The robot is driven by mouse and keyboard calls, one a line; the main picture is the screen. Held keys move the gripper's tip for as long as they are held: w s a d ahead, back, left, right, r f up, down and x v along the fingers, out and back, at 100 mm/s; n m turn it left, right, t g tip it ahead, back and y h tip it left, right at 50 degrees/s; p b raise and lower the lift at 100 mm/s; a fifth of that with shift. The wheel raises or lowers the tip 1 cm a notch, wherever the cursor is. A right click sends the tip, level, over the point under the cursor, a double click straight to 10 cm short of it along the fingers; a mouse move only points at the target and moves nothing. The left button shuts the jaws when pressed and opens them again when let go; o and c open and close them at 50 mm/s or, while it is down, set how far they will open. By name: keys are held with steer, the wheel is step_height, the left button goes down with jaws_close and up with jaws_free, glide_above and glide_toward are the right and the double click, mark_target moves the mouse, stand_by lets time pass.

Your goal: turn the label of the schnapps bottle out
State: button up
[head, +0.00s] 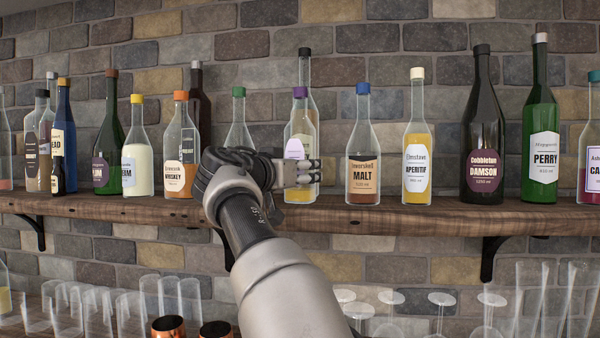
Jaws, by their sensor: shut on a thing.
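My gripper (303,172) is shut on a clear bottle with a purple cap (301,125) on the wooden shelf. Its fingers cross the lower half of the bottle from the left. A lilac label (294,149) shows above the fingers, toward the left side of the bottle. No name can be read on it, so I cannot confirm from print that this is the schnapps. Some yellowish liquid shows low in the bottle. The bottle looks upright, its base at the shelf. My wrist hides part of the shelf to its left.
A taller dark-capped bottle (305,75) stands close behind. The malt bottle (363,150) stands to the right, a green-capped bottle (238,120) to the left behind my wrist. More bottles line the shelf (400,217). Glasses (440,300) and copper mugs (166,327) stand below.

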steer(key=shift+d+f+n+t+y+b, duration=0.1)
steer(key=shift+n+t+y+b, duration=0.75)
steer(key=shift+y+b, duration=0.6)
steer(key=shift+n+y, duration=0.25)
steer(key=shift+n, duration=0.1)
steer(key=shift+n+y+b, duration=0.4)
steer(key=shift+y+b, duration=0.05)
steer(key=shift+y, duration=0.15)
steer(key=o, duration=0.9)
steer(key=shift+s, duration=0.15)
steer(key=b+v, duration=0.3)
steer(key=v, duration=0.2)
steer(key=shift+f+b, duration=0.1)
steer(key=shift+b, duration=0.2)
steer(key=shift+b+v, duration=1.7)
steer(key=shift+v, duration=1.7)
